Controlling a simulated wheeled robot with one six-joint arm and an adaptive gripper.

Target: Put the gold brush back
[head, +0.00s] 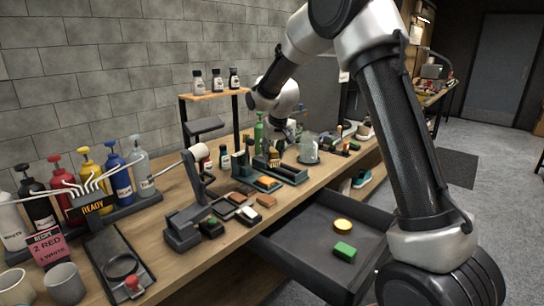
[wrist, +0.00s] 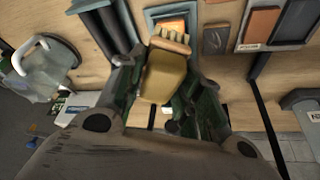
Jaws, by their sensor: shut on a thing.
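The gold brush (wrist: 163,78) sits between the fingers of my gripper (wrist: 165,92) in the wrist view, with its pale bristles (wrist: 170,42) toward the top of the picture. My gripper is shut on it. In the head view my gripper (head: 276,145) is over the back of the workbench, and the gold brush (head: 276,158) shows only small below it. A dark tray (head: 292,174) stands close by. An orange block (wrist: 172,25) lies in a grey-blue holder just beyond the bristles. Whether the brush touches anything below cannot be told.
Several small blocks and brushes lie on the bench in front of the tray. An open drawer (head: 300,228) holds a yellow round item (head: 342,225) and a green block (head: 344,250). A glass jug (head: 308,150) stands right of my gripper. Pump bottles (head: 90,175) line the left.

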